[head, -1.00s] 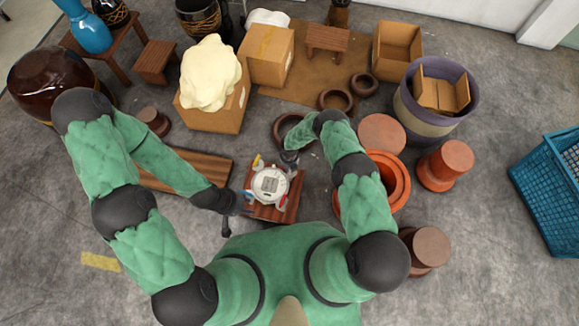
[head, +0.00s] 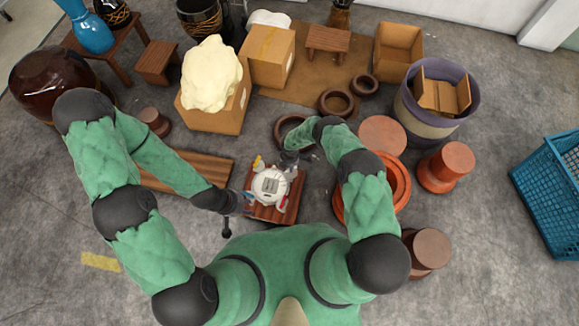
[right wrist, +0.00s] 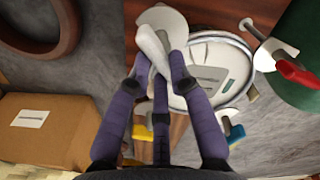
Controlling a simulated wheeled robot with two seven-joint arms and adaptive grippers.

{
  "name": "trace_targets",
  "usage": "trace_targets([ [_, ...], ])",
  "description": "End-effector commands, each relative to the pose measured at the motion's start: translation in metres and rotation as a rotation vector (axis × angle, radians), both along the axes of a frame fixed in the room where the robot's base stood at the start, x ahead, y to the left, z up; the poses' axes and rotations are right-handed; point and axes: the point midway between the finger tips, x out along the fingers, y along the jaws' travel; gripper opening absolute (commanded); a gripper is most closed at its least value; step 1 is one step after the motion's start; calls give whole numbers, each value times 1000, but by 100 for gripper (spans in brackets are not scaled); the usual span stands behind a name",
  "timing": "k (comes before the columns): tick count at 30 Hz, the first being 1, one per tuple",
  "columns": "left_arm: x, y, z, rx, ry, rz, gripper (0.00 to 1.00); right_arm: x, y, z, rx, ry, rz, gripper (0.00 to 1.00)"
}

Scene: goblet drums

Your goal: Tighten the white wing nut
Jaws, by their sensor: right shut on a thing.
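The drum (head: 270,186), with a round white head, sits on a small wooden stand (head: 287,208) in front of me. In the right wrist view, my right gripper (right wrist: 160,62) is shut on the white wing nut (right wrist: 163,22) at the drum's edge, its fingers around the nut's wing. Whether the nut sits tight is hidden. In the head view, my right gripper (head: 288,160) is at the drum's far right edge. My left gripper (head: 240,203) is at the drum's left side, near a blue wing nut; its fingers are too small to read.
Red (right wrist: 297,76), blue (right wrist: 236,134) and yellow (right wrist: 142,132) wing nuts surround the drum's rim. A terracotta pot (head: 398,185) stands to the right, under my right arm. A wooden board (head: 190,168) lies left. Cardboard boxes (head: 267,55) stand behind.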

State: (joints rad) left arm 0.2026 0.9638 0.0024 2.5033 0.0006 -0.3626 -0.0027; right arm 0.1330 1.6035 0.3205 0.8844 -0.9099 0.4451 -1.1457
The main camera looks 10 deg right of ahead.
Motion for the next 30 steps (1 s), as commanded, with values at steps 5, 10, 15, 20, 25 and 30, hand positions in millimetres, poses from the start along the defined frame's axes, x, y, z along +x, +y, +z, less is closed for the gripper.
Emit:
trace_targets([
  [5,0,0,0,0,0,0,40,2,-1,0,-1,-1,-168,0],
  [10,0,0,0,0,0,0,40,3,-2,0,-1,-1,-329,0],
  [15,0,0,0,0,0,0,40,3,-3,0,0,-1,-487,0],
  [20,0,0,0,0,0,0,40,3,-3,0,0,-1,-620,0],
  [25,0,0,0,0,0,0,40,4,-4,0,0,-1,-736,0],
  [30,0,0,0,0,0,0,40,4,-5,0,0,-1,-817,0],
])
